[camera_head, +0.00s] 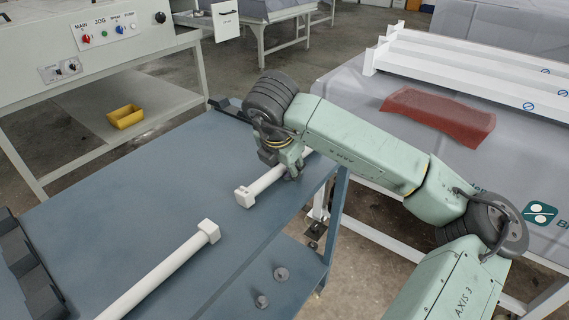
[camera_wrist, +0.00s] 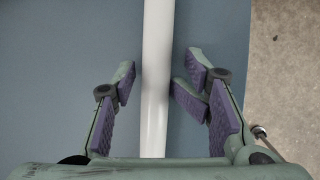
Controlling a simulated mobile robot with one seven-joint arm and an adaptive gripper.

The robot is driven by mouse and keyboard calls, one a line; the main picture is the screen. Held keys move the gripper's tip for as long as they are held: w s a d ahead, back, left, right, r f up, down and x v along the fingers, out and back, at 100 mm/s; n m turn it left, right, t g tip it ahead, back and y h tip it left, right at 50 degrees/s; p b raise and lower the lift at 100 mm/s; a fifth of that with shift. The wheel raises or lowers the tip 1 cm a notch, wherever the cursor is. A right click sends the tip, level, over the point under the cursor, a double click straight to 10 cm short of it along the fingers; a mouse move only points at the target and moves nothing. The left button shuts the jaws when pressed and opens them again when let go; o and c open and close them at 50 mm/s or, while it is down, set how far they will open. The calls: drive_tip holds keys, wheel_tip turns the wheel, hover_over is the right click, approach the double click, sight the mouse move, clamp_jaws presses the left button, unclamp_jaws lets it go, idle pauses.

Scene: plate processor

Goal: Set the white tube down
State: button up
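A white tube (camera_head: 264,182) with a block-shaped end is at the right side of the blue table (camera_head: 130,190), and it appears to lie on the tabletop. My gripper (camera_head: 292,168) is over its far part and hides some of it. A second white tube (camera_head: 165,268) lies nearer on the table.
Dark grey blocks (camera_head: 28,265) stand at the table's left edge. Two small grey round parts (camera_head: 281,274) are on the lower shelf at right. A control panel (camera_head: 90,40) is at upper left. A covered table (camera_head: 350,90) with a red part (camera_head: 440,113) is at right. The table's middle is clear.

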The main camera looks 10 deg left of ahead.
drive_tip(key=shift+o, duration=0.5)
drive_tip(key=shift+s+a+f, duration=0.25)
drive_tip(key=shift+a+f, duration=0.15)
drive_tip(key=shift+f, duration=0.1)
drive_tip(key=shift+r, duration=0.1)
drive_tip(key=shift+r+p, duration=0.6)
drive_tip(key=shift+p, duration=0.55)
drive_tip(key=shift+s+a+r, duration=0.1)
drive_tip(key=shift+a+r, duration=0.05)
drive_tip(key=shift+r, duration=0.1)
drive_tip(key=b+v, duration=0.3)
drive_tip(key=v, duration=0.8)
drive_tip(key=shift+d+r, duration=0.3)
drive_tip(key=shift+r, duration=0.05)
